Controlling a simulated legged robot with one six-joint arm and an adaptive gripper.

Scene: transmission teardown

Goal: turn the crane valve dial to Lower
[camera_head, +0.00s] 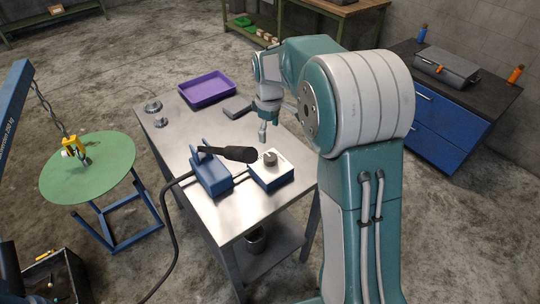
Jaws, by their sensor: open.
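A white-topped box (272,175) with a blue base stands on the metal table, and a round grey dial (270,158) sits on its top. I take this to be the crane valve dial; its markings are too small to read. My gripper (262,140) hangs pointing down above the table, just behind the dial in the picture and apart from it. It is open and holds nothing that I can see. The fingers are small in this view. The blue crane arm (15,115) at the left carries a chain and a yellow hook block (71,146) over a green round table.
On the metal table (205,128) are a blue device (211,175) with a black handle (228,153), a purple tray (207,89), a grey block (237,107) and small metal parts (153,106). The green round table (105,165) stands left.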

